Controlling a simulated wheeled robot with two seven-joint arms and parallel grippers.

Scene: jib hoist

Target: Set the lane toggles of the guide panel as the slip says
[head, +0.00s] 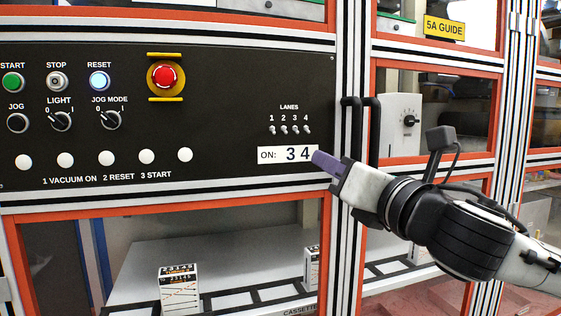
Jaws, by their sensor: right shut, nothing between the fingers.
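The black guide panel (225,105) fills the left and middle of the head view. Its lane toggles (290,130) are several small metal levers in a row under the label LANES, numbered 1 to 4. They are too small for me to tell which way each lever points. Just below them is the white slip (267,155), which reads "ON: 3 4". My right gripper (318,158) comes in from the right, shut and empty. Its purple fingertips are at the slip's right end, below and right of the toggles, and cover that end. My left gripper is not in view.
Left of the toggles are a red emergency stop (166,76), START, STOP and RESET buttons and rotary knobs. RESET (99,81) glows bluish white. Black door handles (351,130) stand upright right of the panel. Below, a printed box (178,290) sits behind the frame.

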